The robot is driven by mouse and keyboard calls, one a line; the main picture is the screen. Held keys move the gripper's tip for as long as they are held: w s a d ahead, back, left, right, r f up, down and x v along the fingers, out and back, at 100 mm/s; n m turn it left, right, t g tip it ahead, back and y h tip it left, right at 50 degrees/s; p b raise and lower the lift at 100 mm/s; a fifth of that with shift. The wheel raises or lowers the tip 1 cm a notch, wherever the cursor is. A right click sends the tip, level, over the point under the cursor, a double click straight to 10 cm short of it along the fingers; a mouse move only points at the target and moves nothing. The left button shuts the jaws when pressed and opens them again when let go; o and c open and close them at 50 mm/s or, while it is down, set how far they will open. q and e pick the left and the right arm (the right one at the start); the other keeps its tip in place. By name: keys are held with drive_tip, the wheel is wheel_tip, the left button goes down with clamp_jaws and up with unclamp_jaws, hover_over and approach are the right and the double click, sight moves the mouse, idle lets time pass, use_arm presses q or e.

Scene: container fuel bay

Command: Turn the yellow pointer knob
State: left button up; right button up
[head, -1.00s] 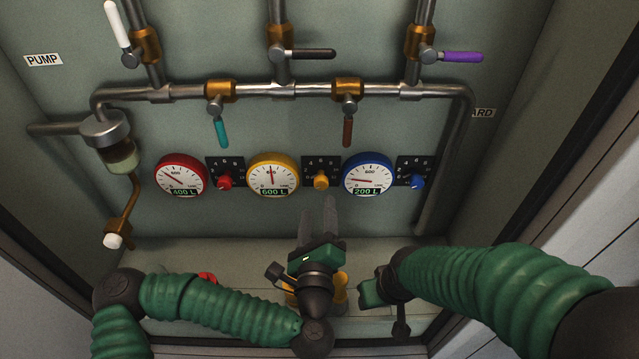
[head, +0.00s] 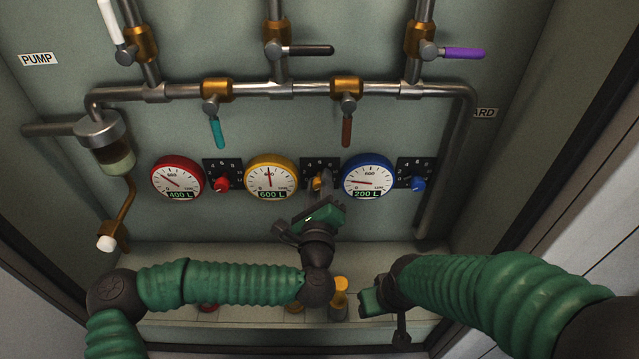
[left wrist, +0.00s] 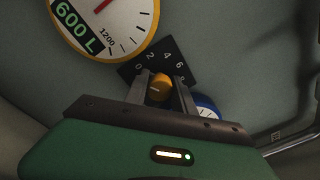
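The yellow pointer knob (head: 317,183) sits on a black numbered plate (head: 321,164) between the yellow-rimmed gauge (head: 270,178) and the blue-rimmed gauge (head: 368,177). My left gripper (head: 322,180) is up at the knob, its fingers partly covering it. In the left wrist view the knob (left wrist: 159,87) lies between the two fingers (left wrist: 160,90), which are apart on either side of it. I cannot tell whether they touch it. My right gripper (head: 372,299) is low at the right, away from the panel; its fingertips are not clear.
A red knob (head: 222,184) and a blue knob (head: 418,184) flank the yellow one on the same row. Above run pipes with teal (head: 217,132) and brown (head: 347,132) valve handles. A ledge (head: 230,256) lies below, with small yellow and red items partly hidden by my left arm.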

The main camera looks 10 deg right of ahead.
use_arm(q)
clamp_jaws()
drive_tip(key=shift+r, duration=0.1)
